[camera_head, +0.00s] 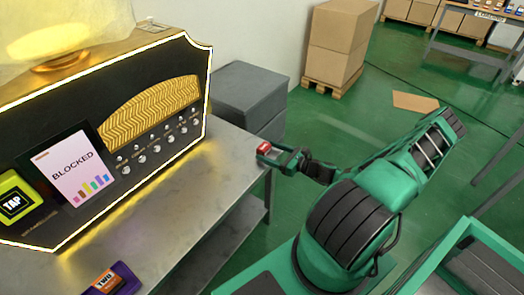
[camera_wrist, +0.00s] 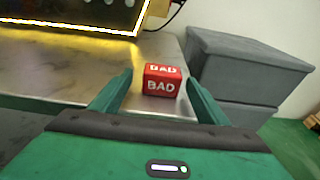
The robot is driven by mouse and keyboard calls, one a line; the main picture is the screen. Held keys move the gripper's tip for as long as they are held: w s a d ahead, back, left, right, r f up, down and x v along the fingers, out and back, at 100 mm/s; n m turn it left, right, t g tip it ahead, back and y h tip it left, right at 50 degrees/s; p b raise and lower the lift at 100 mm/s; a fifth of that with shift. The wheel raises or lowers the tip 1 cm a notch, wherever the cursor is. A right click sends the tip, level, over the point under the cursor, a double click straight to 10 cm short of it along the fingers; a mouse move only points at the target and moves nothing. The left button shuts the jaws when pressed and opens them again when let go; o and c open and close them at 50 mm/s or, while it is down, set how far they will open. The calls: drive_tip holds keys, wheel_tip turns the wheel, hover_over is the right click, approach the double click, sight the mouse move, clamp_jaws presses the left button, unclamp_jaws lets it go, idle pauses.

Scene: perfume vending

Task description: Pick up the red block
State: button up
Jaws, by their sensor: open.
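The red block (camera_wrist: 162,80) bears the white word "BAD" on its top and front faces. It sits on the grey table near its edge. In the wrist view my open gripper (camera_wrist: 162,92) has one finger on each side of it, with gaps visible, the right one narrower. In the head view the red block (camera_head: 264,148) shows small at the table's right edge, partly hidden by my gripper (camera_head: 268,155), whose fingers reach it from the right.
A black vending panel (camera_head: 150,135) with a glowing edge, a "BLOCKED" screen (camera_head: 80,175) and several knobs stands on the metal table (camera_head: 190,210). A purple packet (camera_head: 112,280) lies at the front. Grey boxes (camera_head: 250,95) stand behind the table. Cardboard boxes (camera_head: 340,35) stand farther back.

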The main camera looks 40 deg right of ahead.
sight(257, 146)
drive_tip(key=shift+x, duration=3.6)
drive_tip(key=shift+d, duration=0.2)
drive_tip(key=shift+c, duration=0.6)
drive_tip(key=shift+r, duration=0.1)
drive_tip(key=c, duration=1)
